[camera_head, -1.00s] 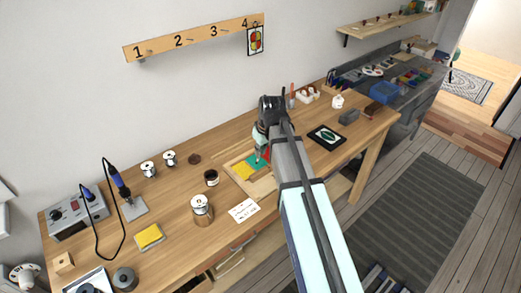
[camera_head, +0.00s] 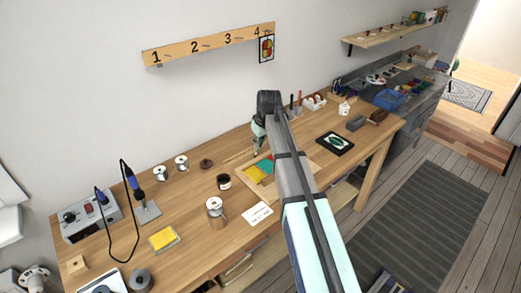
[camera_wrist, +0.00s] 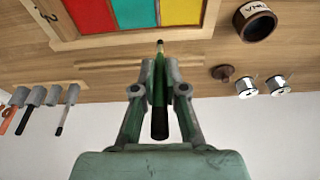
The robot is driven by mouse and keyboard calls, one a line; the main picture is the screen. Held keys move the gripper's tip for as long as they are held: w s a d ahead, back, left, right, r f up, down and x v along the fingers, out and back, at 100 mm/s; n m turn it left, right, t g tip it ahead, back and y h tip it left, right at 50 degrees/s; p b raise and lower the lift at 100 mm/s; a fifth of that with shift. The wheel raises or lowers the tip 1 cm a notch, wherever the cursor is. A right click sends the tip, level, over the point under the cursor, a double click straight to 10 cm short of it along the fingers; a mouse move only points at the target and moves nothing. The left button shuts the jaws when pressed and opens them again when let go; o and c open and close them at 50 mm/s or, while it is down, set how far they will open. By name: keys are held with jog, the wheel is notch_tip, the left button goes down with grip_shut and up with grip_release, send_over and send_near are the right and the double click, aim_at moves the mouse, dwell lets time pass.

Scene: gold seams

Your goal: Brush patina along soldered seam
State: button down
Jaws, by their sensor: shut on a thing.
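The stained-glass panel (camera_head: 251,174) lies in its wooden frame on the bench, with yellow, teal and red panes. In the wrist view the panel's frame (camera_wrist: 130,41) shows at the top edge. My gripper (camera_wrist: 160,75) is shut on a slim brush (camera_wrist: 160,120) with a dark handle end and a green shaft. The brush tip is over bare wood just beyond the panel's wall-side edge; whether it touches anything cannot be told. The open patina jar (camera_head: 223,182), with a white label, stands left of the panel; it shows in the wrist view (camera_wrist: 255,24). My arm hides the panel's right part.
Upright tools (camera_wrist: 45,95) stand near the wall. A soldering iron (camera_head: 133,180) is at left.

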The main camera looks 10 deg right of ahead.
jog(key=shift+s+d+f+b, duration=0.2)
jog(key=shift+s+d+f, duration=0.45)
jog(key=shift+s, duration=0.55)
jog(key=shift+s+d+f+b, duration=0.25)
jog(key=shift+s+d+f, duration=0.4)
jog(key=shift+s, duration=0.6)
jog(key=shift+s+d+f+b, duration=0.2)
jog(key=shift+s+d+f, duration=0.45)
jog(key=shift+s, duration=0.55)
jog(key=shift+f, duration=0.35)
dwell(0.3)
jog(key=shift+w, duration=0.1)
jog(key=shift+w+a, duration=0.3)
jog(key=shift+w, duration=0.15)
jog(key=shift+w, duration=0.1)
jog(key=shift+w+a, duration=0.3)
jog(key=shift+w, duration=0.2)
jog(key=shift+w+a, duration=0.1)
jog(key=shift+w, duration=0.05)
